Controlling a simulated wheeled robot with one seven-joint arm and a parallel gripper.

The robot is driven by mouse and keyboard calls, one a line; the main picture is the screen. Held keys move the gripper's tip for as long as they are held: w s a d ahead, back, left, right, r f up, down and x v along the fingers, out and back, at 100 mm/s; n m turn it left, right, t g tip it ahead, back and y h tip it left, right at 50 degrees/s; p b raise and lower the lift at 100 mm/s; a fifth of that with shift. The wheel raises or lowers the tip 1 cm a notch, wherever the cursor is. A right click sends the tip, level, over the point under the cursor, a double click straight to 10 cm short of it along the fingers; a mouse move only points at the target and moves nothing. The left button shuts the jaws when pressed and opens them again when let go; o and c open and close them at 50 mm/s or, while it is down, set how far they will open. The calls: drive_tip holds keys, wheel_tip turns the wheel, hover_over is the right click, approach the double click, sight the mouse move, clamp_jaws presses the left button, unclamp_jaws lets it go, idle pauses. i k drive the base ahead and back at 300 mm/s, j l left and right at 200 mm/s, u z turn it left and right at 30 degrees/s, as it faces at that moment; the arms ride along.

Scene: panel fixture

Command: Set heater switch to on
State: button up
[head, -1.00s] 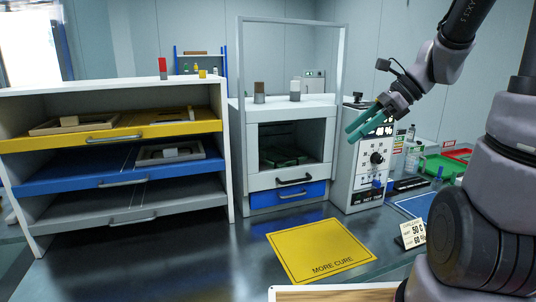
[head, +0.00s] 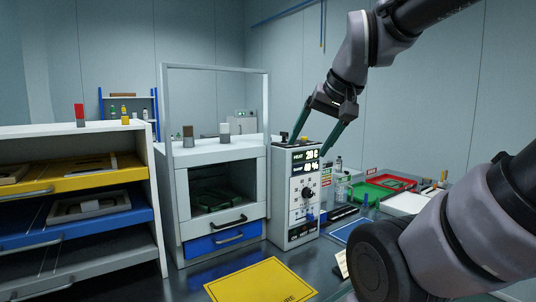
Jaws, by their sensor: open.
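Whether a finger touches the box is unclear.
The open-fronted chamber (head: 169,203) with a blue drawer (head: 222,240) stands left of the box. The drawer rack (head: 150,190) is further left. A yellow mat (head: 262,280) lies in front. Green (head: 368,192) and red (head: 392,181) trays and bottles crowd the right.

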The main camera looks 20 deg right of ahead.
sight(284, 134)
drive_tip(key=i+l+u, duration=0.2)
drive_tip(key=l, duration=0.55)
drive_tip(key=i+l+u, duration=0.1)
drive_tip(key=l+u, duration=0.15)
drive_tip(key=l, duration=0.5)
drive_tip(key=l+u, duration=0.2)
drive_tip(key=l, duration=0.55)
